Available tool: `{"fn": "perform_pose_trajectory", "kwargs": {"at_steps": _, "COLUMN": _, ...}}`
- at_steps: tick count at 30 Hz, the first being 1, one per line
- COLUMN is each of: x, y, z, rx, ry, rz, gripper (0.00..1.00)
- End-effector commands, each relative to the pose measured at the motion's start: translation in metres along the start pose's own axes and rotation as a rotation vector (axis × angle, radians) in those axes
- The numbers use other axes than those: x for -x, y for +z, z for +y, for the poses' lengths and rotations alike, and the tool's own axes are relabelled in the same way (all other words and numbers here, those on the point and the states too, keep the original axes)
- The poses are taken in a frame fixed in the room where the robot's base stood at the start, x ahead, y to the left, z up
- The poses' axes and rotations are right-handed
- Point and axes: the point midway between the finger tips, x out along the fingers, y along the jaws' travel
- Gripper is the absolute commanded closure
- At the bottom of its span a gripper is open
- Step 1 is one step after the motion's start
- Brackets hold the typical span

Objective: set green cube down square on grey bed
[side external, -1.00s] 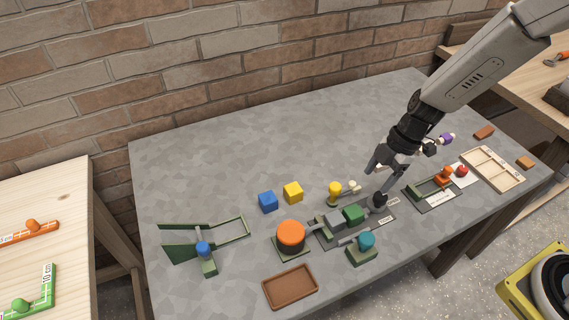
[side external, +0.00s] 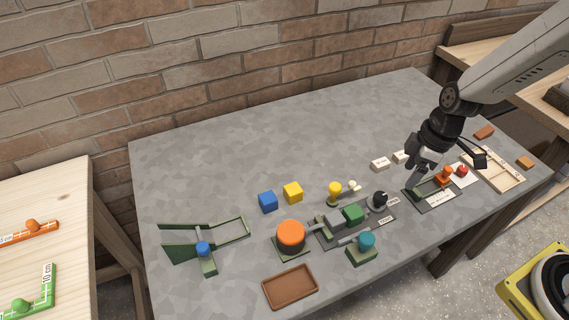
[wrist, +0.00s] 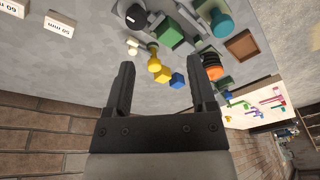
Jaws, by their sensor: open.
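The green cube (side external: 352,214) sits on a fixture with a grey bed (side external: 345,237), next to a grey block (side external: 335,218). It looks roughly lined up with the fixture, but exact squareness is too small to tell. It also shows in the wrist view (wrist: 170,33). A black knob (side external: 378,200) is at the fixture's right end. My gripper (side external: 416,174) is open and empty, above the table to the right of the cube and apart from it. Its two fingers (wrist: 160,62) stand wide apart in the wrist view.
A yellow cube (side external: 293,192), blue cube (side external: 268,201) and yellow peg (side external: 334,192) stand behind and left. An orange-topped button (side external: 291,236), teal knob (side external: 366,241) and brown tray (side external: 290,287) are near the front. The back left is clear.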

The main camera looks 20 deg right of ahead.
Motion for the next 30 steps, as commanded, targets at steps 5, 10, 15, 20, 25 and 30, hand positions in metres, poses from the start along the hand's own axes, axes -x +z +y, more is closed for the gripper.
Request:
{"fn": "perform_pose_trajectory", "kwargs": {"at_steps": 5, "x": 0.013, "y": 0.013, "z": -0.003, "rx": -0.189, "ry": 0.059, "rz": -0.010, "gripper": 0.28}}
{"fn": "perform_pose_trajectory", "kwargs": {"at_steps": 10, "x": 0.024, "y": 0.026, "z": -0.006, "rx": -0.373, "ry": 0.116, "rz": -0.004, "gripper": 0.28}}
{"fn": "perform_pose_trajectory", "kwargs": {"at_steps": 15, "x": 0.034, "y": 0.037, "z": -0.010, "rx": -0.553, "ry": 0.170, "rz": 0.017, "gripper": 0.28}}
{"fn": "perform_pose_trajectory", "kwargs": {"at_steps": 20, "x": 0.042, "y": 0.046, "z": -0.013, "rx": -0.699, "ry": 0.212, "rz": 0.045, "gripper": 0.28}}
{"fn": "perform_pose_trajectory", "kwargs": {"at_steps": 25, "x": 0.046, "y": 0.052, "z": -0.015, "rx": -0.796, "ry": 0.235, "rz": 0.067, "gripper": 0.28}}
{"fn": "perform_pose_trajectory", "kwargs": {"at_steps": 30, "x": 0.046, "y": 0.053, "z": -0.015, "rx": -0.826, "ry": 0.242, "rz": 0.073, "gripper": 0.28}}
